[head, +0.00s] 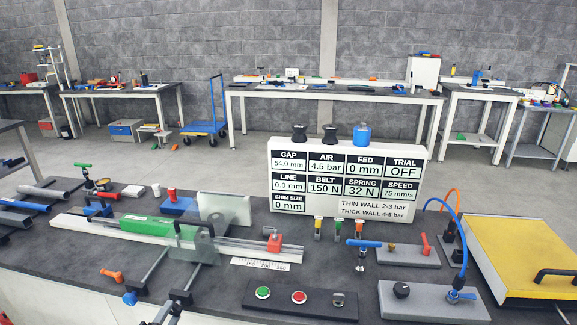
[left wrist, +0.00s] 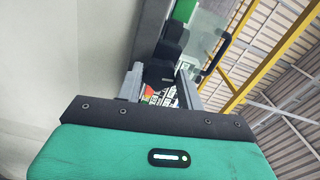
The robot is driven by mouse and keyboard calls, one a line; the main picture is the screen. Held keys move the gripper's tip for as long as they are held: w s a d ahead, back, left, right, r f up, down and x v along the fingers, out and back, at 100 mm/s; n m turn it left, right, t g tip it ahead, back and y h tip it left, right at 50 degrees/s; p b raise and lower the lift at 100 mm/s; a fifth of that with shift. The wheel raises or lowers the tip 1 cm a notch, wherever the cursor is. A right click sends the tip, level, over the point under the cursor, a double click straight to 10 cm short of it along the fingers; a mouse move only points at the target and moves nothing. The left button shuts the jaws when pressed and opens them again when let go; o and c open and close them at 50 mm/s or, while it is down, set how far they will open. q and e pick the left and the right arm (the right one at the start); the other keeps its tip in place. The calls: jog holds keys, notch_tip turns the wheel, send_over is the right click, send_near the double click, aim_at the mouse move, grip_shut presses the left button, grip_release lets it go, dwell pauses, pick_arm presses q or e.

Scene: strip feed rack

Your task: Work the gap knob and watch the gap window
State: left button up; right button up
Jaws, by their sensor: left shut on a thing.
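The gap window (head: 290,163) on the white display panel (head: 345,222) reads 54.0 mm. My left gripper (head: 171,306) comes in at the bottom edge of the head view, its grey fingers on either side of a black knob (head: 181,296) at the front of the strip feed. I take this to be the gap knob. In the left wrist view, the fingers of my left gripper (left wrist: 160,84) are closed on the black knob (left wrist: 160,73), with dark round parts behind it. A green block (head: 155,229) and a clear plate (head: 229,212) stand behind the knob. My right gripper is not in view.
A dark panel with green and red buttons (head: 300,307) lies right of the knob. An orange-handled part (head: 111,274) and a blue knob (head: 130,298) are to its left. Valve plates and a yellow-topped box (head: 525,245) fill the right side.

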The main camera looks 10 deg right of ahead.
pick_arm(q)
jog(key=shift+f, duration=0.1)
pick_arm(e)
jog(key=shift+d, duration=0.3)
pick_arm(q)
jog(key=o, duration=0.6)
jog(key=shift+s, duration=0.1)
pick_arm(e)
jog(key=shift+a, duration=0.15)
pick_arm(q)
jog(key=shift+s+a, duration=0.15)
jog(key=shift+s, duration=0.15)
jog(key=shift+p+v, duration=0.7)
jog(key=shift+v, duration=0.3)
jog(key=p+v, duration=0.1)
jog(key=v, duration=0.2)
jog(key=shift+s, duration=0.1)
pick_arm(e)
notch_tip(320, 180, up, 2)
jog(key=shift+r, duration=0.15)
